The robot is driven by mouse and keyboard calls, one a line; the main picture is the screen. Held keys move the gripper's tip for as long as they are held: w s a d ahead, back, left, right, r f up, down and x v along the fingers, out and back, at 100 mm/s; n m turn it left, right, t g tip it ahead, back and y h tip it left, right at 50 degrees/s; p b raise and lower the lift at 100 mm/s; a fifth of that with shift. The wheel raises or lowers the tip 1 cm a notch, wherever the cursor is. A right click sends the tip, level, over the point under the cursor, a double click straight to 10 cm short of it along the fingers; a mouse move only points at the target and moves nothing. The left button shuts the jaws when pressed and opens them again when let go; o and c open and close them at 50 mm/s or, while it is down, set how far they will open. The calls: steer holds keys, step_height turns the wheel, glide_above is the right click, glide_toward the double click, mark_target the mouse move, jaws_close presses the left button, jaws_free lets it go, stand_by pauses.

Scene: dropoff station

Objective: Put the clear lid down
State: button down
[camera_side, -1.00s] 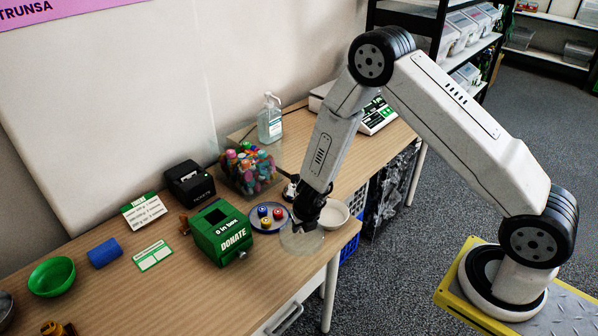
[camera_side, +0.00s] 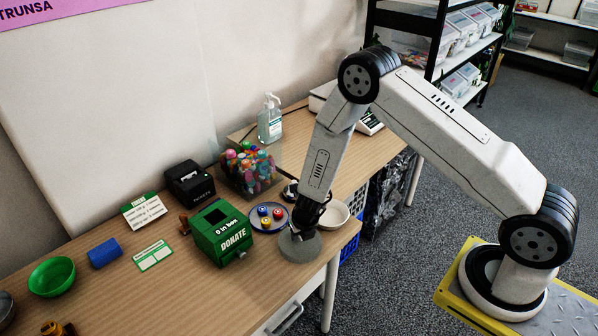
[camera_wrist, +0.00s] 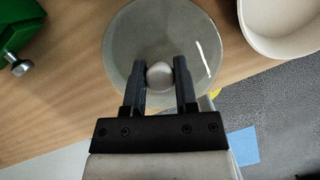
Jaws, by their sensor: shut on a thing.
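The clear lid (camera_side: 301,249) is a round see-through disc with a small grey knob. It also fills the top middle of the wrist view (camera_wrist: 195,40). My gripper (camera_side: 297,232) is shut on the knob (camera_wrist: 160,76), one finger on each side of it. In the side view the lid is low at the table's front edge, just in front of the blue plate. I cannot tell whether it touches the table top. In the wrist view its lower right part overlaps the floor beyond the edge.
A white bowl (camera_side: 335,214) stands close to the right of the lid. The green donate box (camera_side: 222,236) is to its left. A blue plate (camera_side: 257,225) with several small coloured pieces lies behind. Bare table (camera_side: 200,295) shows at front left.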

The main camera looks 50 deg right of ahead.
mark_target(306, 249)
steer(key=shift+f, duration=0.15)
steer(key=shift+c, duration=1.9)
jaws_free()
steer(key=v, duration=1.2)
